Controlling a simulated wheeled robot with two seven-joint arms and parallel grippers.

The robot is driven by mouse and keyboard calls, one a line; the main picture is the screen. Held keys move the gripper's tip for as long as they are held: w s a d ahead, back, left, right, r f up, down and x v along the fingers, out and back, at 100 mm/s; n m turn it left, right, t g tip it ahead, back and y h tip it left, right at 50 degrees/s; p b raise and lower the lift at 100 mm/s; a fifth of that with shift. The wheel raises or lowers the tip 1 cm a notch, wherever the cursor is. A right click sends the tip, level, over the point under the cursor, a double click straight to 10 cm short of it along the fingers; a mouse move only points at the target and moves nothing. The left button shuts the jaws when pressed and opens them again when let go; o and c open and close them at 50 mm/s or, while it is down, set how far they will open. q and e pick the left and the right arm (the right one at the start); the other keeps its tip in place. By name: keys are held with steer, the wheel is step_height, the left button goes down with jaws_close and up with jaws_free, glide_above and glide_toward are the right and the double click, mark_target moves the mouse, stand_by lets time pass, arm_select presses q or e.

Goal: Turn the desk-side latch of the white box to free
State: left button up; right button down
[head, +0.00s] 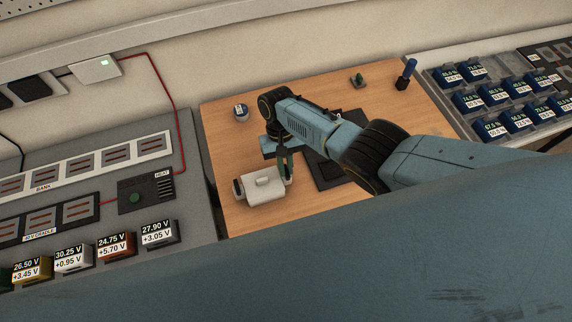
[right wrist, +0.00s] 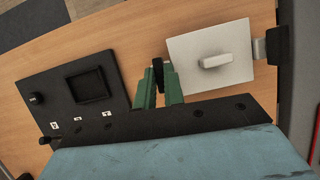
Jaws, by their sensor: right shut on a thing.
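The white box (head: 266,188) lies on the wooden desk, with a raised white handle on its lid. It also shows in the right wrist view (right wrist: 208,70). A dark latch (right wrist: 158,72) sits at its side towards the middle of the desk. A second dark latch (right wrist: 277,46) is on the opposite side, towards the grey bench; it also shows in the head view (head: 238,188). My right gripper (right wrist: 159,84) has its green fingers on either side of the desk-side latch, shut on it. The fingers partly hide this latch. My left gripper is not in view.
A black panel (right wrist: 110,68) with a square recess and a knob lies beside the box. The grey bench (head: 198,205) with several modules borders the desk on the left.

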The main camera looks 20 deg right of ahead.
stand_by(0.3)
steer(key=c, duration=1.5)
jaws_free()
steer(key=p+v, duration=0.1)
steer(key=v, duration=1.2)
steer(key=shift+w+a+r, duration=0.1)
steer(key=shift+r, duration=0.05)
